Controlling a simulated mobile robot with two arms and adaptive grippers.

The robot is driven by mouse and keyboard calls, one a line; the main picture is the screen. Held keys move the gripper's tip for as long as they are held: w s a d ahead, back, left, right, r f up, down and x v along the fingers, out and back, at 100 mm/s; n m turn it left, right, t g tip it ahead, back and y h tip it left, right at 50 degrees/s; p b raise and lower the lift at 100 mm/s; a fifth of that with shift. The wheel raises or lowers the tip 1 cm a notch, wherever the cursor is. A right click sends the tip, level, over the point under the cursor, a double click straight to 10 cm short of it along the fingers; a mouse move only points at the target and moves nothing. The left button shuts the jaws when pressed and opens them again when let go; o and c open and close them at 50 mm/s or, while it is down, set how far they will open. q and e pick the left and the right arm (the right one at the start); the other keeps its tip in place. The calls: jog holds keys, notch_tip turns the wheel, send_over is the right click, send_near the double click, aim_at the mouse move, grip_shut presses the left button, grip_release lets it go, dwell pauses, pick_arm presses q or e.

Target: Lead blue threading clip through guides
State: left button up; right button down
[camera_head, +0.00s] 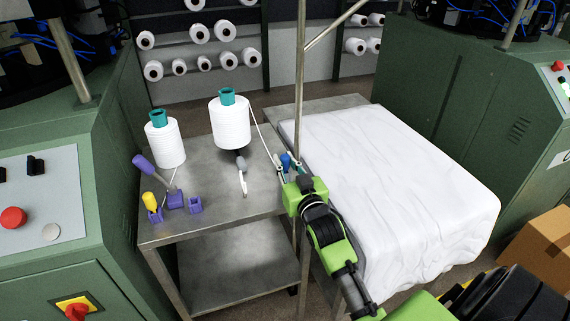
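A small blue threading clip (286,159) shows at the fingertips of my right gripper (287,169), and the gripper looks shut on it. It is held beside the upright metal pole (300,80), near the right edge of the metal table. A white thread (262,132) runs from the top of the right yarn cone (230,124) down to the gripper. Thread guides cannot be made out clearly at this size. My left gripper is not in view.
On the metal table (215,222) stand another yarn cone (165,144), a purple-handled tool (144,163), a yellow-handled tool (149,199) and a grey-handled tool (241,165). A white cloth-covered block (390,190) lies right of the pole. Green machines (60,150) flank the scene.

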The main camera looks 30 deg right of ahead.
aim_at(285, 156)
jog(key=shift+r, duration=0.4)
notch_tip(285, 156, up, 2)
jog(key=shift+r, duration=0.2)
jog(key=s+a+r+p, duration=0.1)
jog(key=s+a+r, duration=0.2)
jog(key=s+r, duration=0.2)
jog(key=s+a+r+p, duration=0.1)
jog(key=s+a+r, duration=0.2)
jog(key=s, duration=0.4)
jog(key=shift+s+a+r, duration=0.25)
jog(key=shift+r, duration=0.65)
jog(key=c, duration=2.9)
grip_release()
jog(key=shift+w, duration=0.1)
